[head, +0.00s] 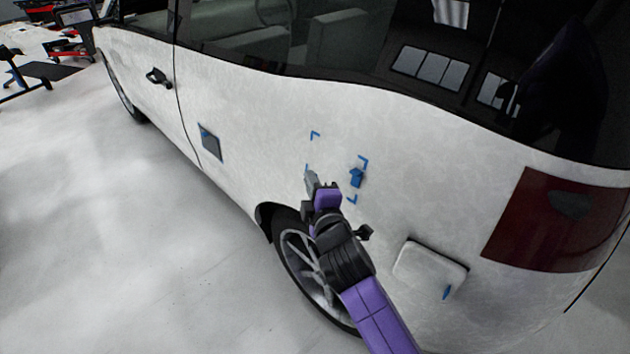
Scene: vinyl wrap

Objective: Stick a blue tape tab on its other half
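Blue corner marks (315,135) are on the white van's side panel above the rear wheel. A thicker blue piece (356,178), probably a tape tab, sits between the right-hand corner marks. My gripper (311,180) is in front of the panel at the lower left of the marked area, left of that piece. Its fingers are small and seen from behind, so I cannot tell whether they are open or hold anything.
The white van body (420,140) fills most of the view, with dark windows above. The rear wheel (300,262) is below my gripper, and a red tail light (555,220) is at the right. The pale floor (110,240) at the left is clear. Equipment stands far back left.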

